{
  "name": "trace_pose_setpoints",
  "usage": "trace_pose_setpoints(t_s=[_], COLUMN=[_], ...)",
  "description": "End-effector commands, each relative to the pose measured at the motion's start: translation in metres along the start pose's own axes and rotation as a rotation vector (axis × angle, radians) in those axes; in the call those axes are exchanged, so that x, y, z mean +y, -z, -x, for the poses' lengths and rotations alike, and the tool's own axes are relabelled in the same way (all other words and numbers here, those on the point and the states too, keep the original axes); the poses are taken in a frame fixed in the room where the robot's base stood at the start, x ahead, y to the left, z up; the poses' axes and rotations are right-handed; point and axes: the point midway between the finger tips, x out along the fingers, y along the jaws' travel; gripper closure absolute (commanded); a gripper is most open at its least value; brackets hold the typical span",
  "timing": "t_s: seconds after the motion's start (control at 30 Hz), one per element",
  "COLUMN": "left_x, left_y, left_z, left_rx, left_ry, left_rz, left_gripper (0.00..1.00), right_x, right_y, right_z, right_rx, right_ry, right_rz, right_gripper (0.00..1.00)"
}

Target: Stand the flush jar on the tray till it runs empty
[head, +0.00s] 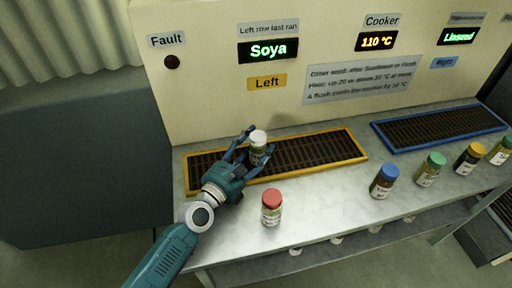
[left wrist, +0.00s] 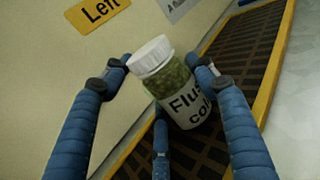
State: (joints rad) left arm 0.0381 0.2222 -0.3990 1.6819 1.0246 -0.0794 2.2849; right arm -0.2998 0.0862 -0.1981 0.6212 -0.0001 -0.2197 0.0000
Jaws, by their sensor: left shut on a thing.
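The flush jar (head: 257,144) is a clear jar with a white lid and greenish contents. In the left wrist view the jar (left wrist: 180,88) shows a label reading "Flus… col…". My left gripper (head: 248,150) is shut on it, with fingers on both sides. The jar is over the yellow-rimmed tray (head: 355,156) with dark slats, left of the tray's middle. It looks close to upright in the head view; I cannot tell whether its base touches the slats. My right gripper is not in view.
A red-lidded jar (head: 271,207) stands in front of the tray. A blue-lidded jar (head: 384,181) and several others stand to the right. A blue-rimmed tray (head: 440,128) lies at the back right. The panel shows "Soya" (head: 268,50), a dark Fault lamp (head: 172,62) and "110 °C" (head: 376,41).

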Motion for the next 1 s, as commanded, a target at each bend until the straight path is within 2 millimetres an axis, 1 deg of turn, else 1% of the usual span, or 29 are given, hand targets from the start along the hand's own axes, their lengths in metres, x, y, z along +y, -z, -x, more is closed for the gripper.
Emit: trace_pose_setpoints(t_s=[0.07, 0.23, 0.27, 0.3, 0.33, 0.6, 0.73, 0.77, 0.87, 1.0], left_x=[0.0, 0.0, 0.0, 0.0, 0.0, 0.0, 0.0, 0.0, 0.0, 0.0], left_y=[-0.002, 0.004, 0.004, 0.004, 0.004, 0.003, -0.004, 0.001, 0.003, 0.003], left_z=[0.0, 0.0, 0.0, 0.0, 0.0, 0.0, 0.0, 0.005, 0.023, 0.054], left_rx=[-0.002, -0.001, 0.001, 0.001, 0.001, 0.001, 0.001, 0.003, 0.004, 0.005], left_ry=[-0.001, -0.001, 0.0, 0.0, 0.0, 0.0, 0.0, 0.0, 0.0, 0.001], left_rz=[0.0, 0.001, 0.0, 0.0, 0.001, 0.0, 0.0, 0.0, 0.001, -0.001], left_gripper=[0.77, 0.77, 0.37, 0.29, 0.24, 0.24, 0.24, 0.24, 0.24, 0.24], right_x=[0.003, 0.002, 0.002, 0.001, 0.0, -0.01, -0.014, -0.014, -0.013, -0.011], right_y=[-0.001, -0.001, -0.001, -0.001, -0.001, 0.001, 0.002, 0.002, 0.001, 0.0], right_z=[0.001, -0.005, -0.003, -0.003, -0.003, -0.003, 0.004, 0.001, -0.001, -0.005], right_rx=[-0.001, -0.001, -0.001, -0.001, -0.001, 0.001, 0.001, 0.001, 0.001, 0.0], right_ry=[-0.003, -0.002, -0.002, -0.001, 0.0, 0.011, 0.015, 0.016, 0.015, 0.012], right_rz=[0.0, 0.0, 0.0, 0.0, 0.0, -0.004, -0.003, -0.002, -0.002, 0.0], right_gripper=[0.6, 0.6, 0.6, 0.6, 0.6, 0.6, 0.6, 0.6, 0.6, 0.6])
